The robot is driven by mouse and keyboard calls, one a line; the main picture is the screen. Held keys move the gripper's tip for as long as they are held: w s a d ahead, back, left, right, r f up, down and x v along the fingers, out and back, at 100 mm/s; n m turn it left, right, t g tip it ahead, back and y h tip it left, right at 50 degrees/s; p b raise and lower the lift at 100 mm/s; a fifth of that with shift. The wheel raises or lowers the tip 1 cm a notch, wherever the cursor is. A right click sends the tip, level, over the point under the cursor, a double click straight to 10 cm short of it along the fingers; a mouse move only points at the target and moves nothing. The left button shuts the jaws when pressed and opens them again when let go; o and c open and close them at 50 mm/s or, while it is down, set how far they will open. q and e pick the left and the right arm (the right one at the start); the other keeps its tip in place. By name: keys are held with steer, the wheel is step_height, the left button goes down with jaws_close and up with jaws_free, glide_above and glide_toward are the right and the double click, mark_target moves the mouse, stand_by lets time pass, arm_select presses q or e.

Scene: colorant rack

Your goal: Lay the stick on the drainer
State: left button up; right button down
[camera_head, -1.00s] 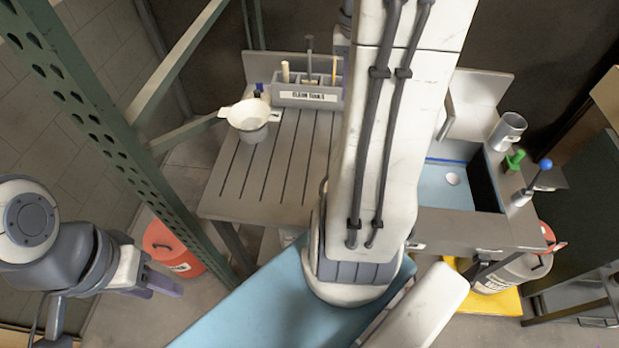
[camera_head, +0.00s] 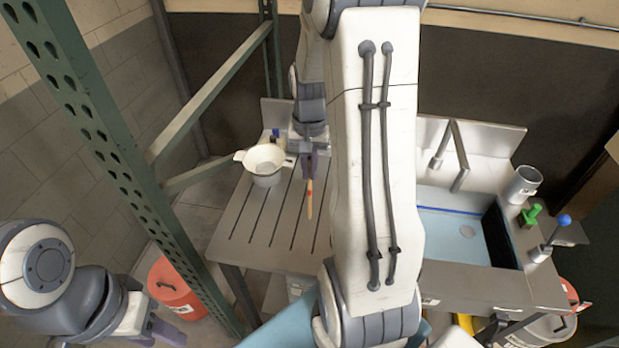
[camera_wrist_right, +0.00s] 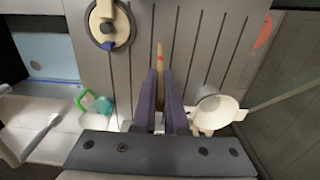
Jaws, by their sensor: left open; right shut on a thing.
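The stick (camera_head: 309,200) is thin and tan with a red mark near its lower end. My right gripper (camera_head: 308,168) is shut on its upper part, and the stick points down over the drainer (camera_head: 240,228), a grooved grey metal board left of the sink. In the right wrist view the stick (camera_wrist_right: 159,62) sticks out beyond the purple fingers (camera_wrist_right: 166,85), with the grooved drainer (camera_wrist_right: 203,30) behind it. I cannot tell whether its tip touches the board. My left gripper (camera_head: 165,335), low at the left and partly cut off by the frame, is open and away from the drainer.
A white pot-like vessel (camera_head: 265,165) stands at the drainer's back left. The sink basin (camera_head: 450,230) lies to the right, with a metal cup (camera_head: 523,184) beyond. A green post (camera_head: 110,150) rises at the left, near a red bucket (camera_head: 175,288). The drainer's front left is clear.

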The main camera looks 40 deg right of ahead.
mark_target(309, 182)
step_height(309, 182, down, 3)
steer(key=shift+f+p, duration=0.2)
steer(key=shift+p, duration=0.3)
steer(key=shift+f, duration=0.25)
steer(key=shift+f, duration=0.2)
steer(key=c, duration=1)
jaws_free()
steer(key=shift+o, duration=0.2)
